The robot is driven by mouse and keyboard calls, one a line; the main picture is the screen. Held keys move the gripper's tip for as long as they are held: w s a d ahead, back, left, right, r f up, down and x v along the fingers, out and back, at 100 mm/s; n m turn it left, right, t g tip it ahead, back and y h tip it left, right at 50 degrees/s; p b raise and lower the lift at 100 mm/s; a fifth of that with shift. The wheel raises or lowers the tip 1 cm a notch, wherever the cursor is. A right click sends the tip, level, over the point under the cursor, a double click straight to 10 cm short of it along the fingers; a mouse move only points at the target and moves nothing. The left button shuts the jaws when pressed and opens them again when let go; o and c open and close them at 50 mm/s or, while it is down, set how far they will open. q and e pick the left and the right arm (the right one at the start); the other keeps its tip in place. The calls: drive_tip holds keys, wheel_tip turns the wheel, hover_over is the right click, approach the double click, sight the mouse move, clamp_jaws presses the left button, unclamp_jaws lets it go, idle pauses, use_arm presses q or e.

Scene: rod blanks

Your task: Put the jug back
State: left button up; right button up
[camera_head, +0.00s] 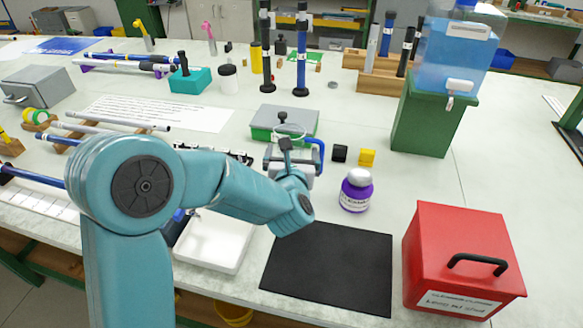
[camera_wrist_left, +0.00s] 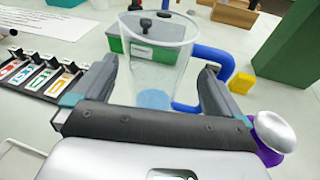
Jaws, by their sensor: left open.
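The jug is clear with a blue handle; its handle shows in the head view (camera_head: 321,152) and its body in the left wrist view (camera_wrist_left: 155,62). A little blue shows at its bottom. It stands upright. My left gripper (camera_head: 290,160) is open, with a finger on each side of the jug in the left wrist view (camera_wrist_left: 158,88); whether the fingers touch it I cannot tell. The handle lies by the right finger. In the head view, my arm and gripper hide much of the jug. My right gripper is in neither view.
A purple jar (camera_head: 356,192) and black and yellow blocks (camera_head: 367,157) stand right of the jug. A black mat (camera_head: 330,268) lies bare in front, between a white tray (camera_head: 213,240) and a red box (camera_head: 460,255). A water tank (camera_head: 450,55) stands back right.

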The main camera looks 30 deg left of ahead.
use_arm(q)
drive_tip(key=v, duration=0.8)
drive_tip(key=shift+s+b, duration=0.2)
drive_tip(key=shift+b, duration=0.25)
drive_tip(key=shift+s+d, duration=0.1)
drive_tip(key=shift+d, duration=0.05)
